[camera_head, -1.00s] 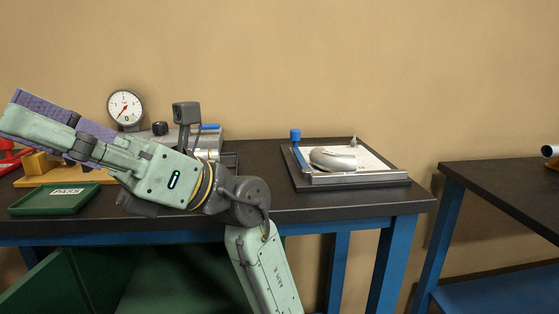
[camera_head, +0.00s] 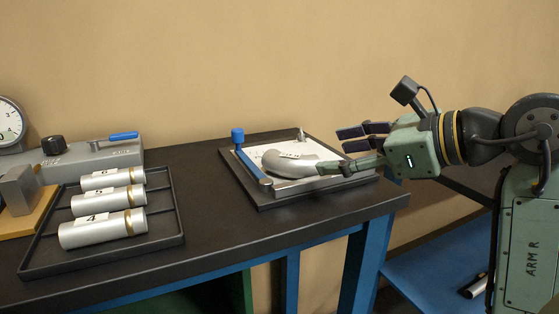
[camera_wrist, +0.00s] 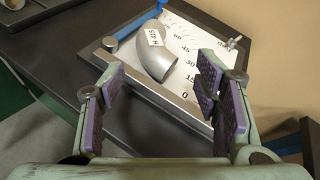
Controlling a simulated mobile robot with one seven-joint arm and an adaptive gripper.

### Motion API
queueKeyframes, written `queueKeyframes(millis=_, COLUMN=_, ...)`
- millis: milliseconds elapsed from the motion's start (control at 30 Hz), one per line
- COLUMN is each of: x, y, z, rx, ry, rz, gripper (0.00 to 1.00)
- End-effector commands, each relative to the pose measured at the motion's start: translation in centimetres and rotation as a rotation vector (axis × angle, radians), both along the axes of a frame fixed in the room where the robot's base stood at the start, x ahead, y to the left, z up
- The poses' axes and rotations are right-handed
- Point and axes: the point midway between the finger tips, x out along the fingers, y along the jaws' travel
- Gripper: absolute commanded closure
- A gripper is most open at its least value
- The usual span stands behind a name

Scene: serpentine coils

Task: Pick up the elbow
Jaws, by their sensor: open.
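The elbow (camera_head: 290,168) is a curved grey metal pipe piece with a white label. It lies on a framed angle gauge plate (camera_head: 324,185) with a blue-handled lever. In the wrist view the elbow (camera_wrist: 158,55) lies on the printed angle scale, its label reading along its upper end. My gripper (camera_head: 345,150) reaches in from the right, low over the plate's right side. Its purple-padded fingers (camera_wrist: 163,100) are apart with nothing between them, and the elbow is ahead of them. In the head view the lower finger overlaps the elbow's right end; I cannot tell whether they touch.
A black tray (camera_head: 98,257) with numbered metal cylinders (camera_head: 105,200) stands at the left. Behind it are a grey device (camera_head: 85,160) with a blue handle and a dial gauge (camera_head: 10,122). The black tabletop (camera_head: 215,215) between tray and plate is clear.

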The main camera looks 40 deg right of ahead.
Motion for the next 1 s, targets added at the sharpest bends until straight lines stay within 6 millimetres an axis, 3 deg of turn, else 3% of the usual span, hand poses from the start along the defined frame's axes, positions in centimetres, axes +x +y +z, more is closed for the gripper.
queueKeyframes(millis=200, x=3.3, y=0.7, z=-1.2, rx=0.002, ry=-0.001, rz=0.005, gripper=0.43)
queueKeyframes(millis=633, x=8.3, y=2.0, z=-3.3, rx=0.003, ry=-0.001, rz=0.007, gripper=0.43)
queueKeyframes(millis=1000, x=9.2, y=2.1, z=-3.8, rx=0.003, ry=-0.003, rz=0.004, gripper=0.44)
